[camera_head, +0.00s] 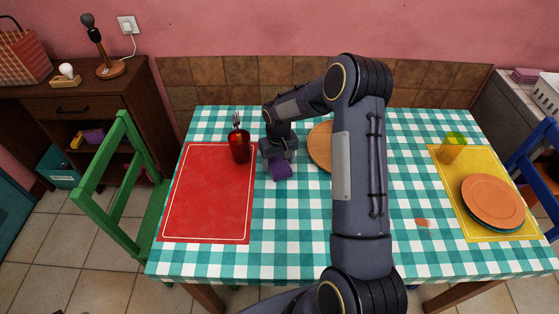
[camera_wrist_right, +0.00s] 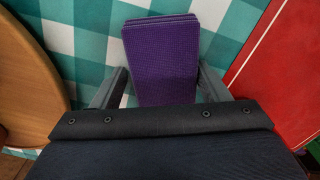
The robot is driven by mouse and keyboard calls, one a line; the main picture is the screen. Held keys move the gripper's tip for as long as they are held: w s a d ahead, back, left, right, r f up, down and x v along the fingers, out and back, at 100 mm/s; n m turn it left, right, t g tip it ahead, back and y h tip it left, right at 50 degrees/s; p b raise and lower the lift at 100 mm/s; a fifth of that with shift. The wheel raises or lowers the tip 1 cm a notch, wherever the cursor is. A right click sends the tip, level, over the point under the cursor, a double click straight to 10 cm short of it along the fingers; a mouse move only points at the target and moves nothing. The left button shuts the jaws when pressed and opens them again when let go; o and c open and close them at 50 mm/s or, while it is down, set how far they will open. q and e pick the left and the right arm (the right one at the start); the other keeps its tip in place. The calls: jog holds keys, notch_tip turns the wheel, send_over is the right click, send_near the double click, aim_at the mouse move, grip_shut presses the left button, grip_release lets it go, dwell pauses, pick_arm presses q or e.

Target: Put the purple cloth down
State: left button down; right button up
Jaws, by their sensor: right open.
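The purple cloth (camera_head: 281,171) is a folded stack beside the red mat, at my right gripper (camera_head: 278,158) in the head view. In the right wrist view the cloth (camera_wrist_right: 161,60) lies between the two fingers of my right gripper (camera_wrist_right: 160,88). A gap shows between each finger and the cloth, so the gripper is open around it. The cloth appears to rest on the checked tablecloth (camera_head: 290,240). My left gripper is in neither view.
A dark red cup (camera_head: 239,148) holding cutlery stands close to the left of the gripper, on the red mat (camera_head: 205,205). A round wooden board (camera_head: 320,150) lies to the right, partly behind my arm. A yellow mat (camera_head: 455,190) bears orange plates (camera_head: 493,200) and a yellow-green glass (camera_head: 452,147).

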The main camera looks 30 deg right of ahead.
jog(key=shift+s+a+f, duration=0.1)
jog(key=shift+a+f, duration=0.1)
jog(key=shift+a, duration=0.25)
jog(key=shift+r+p, duration=0.2)
jog(key=shift+p, duration=0.15)
notch_tip(320, 180, up, 12)
jog(key=p, duration=0.7)
notch_tip(320, 180, up, 8)
send_over(277, 162)
jog(key=s, duration=0.4)
jog(key=s+a+r+t+y, duration=0.25)
jog(key=s+a+r, duration=0.25)
jog(key=s+r, duration=0.5)
jog(key=s+a+t+y, duration=0.1)
jog(key=s+a+t, duration=0.2)
jog(key=s, duration=1.1)
jog(key=a, duration=0.3)
jog(key=shift+s+a+r, duration=0.2)
jog(key=shift+s+r, duration=0.1)
jog(key=shift+s, duration=0.1)
jog(key=shift+o, duration=0.6)
